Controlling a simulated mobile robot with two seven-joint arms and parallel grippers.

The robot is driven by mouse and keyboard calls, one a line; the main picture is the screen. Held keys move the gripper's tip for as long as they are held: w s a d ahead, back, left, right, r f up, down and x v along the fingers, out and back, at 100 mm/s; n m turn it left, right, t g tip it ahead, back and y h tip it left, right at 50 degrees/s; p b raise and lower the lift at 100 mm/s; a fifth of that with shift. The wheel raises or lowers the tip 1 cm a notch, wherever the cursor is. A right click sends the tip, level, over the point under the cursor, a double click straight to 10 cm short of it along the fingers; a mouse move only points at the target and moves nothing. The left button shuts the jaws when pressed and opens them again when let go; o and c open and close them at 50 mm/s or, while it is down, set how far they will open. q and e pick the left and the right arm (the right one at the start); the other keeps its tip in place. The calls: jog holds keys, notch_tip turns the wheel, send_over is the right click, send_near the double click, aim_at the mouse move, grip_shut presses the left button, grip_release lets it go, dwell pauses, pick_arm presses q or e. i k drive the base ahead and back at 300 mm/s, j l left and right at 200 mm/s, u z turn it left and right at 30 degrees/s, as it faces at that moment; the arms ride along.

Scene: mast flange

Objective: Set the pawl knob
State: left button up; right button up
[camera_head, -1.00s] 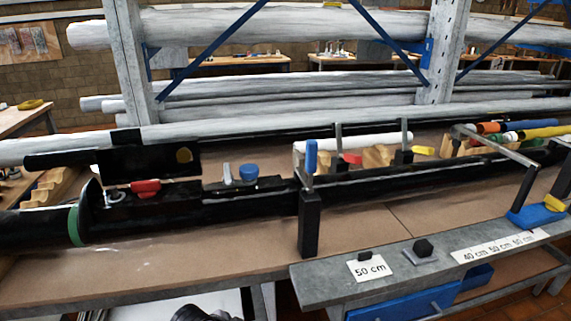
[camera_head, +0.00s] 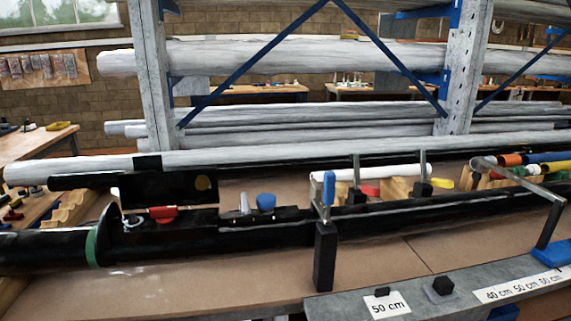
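A long black tube (camera_head: 260,236) lies across the bench with open housings along its top. A red knob or lever (camera_head: 163,213) sits in the left housing, behind a round black flange (camera_head: 106,228) and a green ring (camera_head: 92,247). A blue knob (camera_head: 265,202) stands upright on the housing further right, beside a small grey metal piece (camera_head: 244,203). A yellow round spot (camera_head: 203,183) is on the raised black cover (camera_head: 170,188). I cannot tell which one is the pawl knob. Neither of my grippers is in view.
A clamp with a blue handle (camera_head: 329,187) stands on a black post (camera_head: 325,257) at the tube's front. A grey side table (camera_head: 407,290) with a "50 cm" label (camera_head: 387,304) is at the front right. Pale pipes (camera_head: 300,154) lie on the rack behind. The brown bench (camera_head: 200,283) is clear in front.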

aim_at(163, 215)
jog(key=z, duration=1.45)
jog(key=k+j+u, duration=0.1)
jog(key=u, duration=2.3)
